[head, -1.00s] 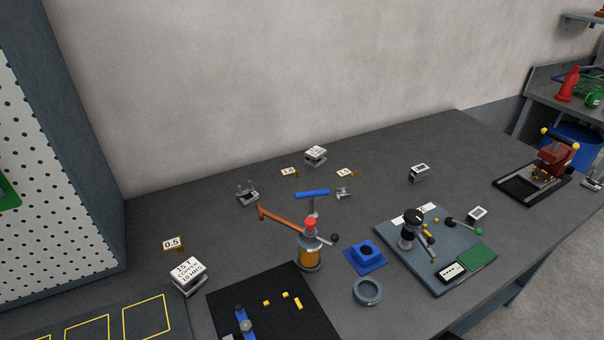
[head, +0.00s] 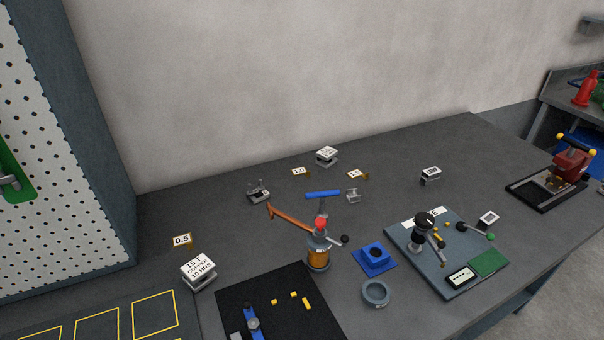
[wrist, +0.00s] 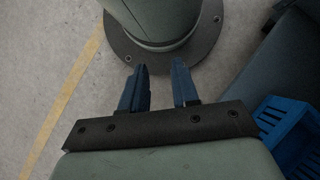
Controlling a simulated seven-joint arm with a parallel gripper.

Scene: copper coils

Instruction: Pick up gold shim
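Several small gold-brown pieces with white number labels stand on the dark workbench (head: 215,240). One gold shim marked 0.5 (head: 182,241) is at the left. Another marked 1.0 (head: 300,172) is at the back middle, and a third (head: 358,174) with an unreadable label is to its right. The task does not say which one is meant. My gripper (wrist: 159,68) shows only in the wrist view, with its two blue fingers apart and nothing between them. It is over the floor beside a round bolted base, away from the shims.
A white-labelled block (head: 198,271) sits close in front of the 0.5 shim. A winding tool with an orange lever (head: 318,250) stands mid-bench. A blue-grey fixture plate (head: 455,245) lies right, and a black mat (head: 265,318) in front. A blue crate (wrist: 285,130) is near my gripper.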

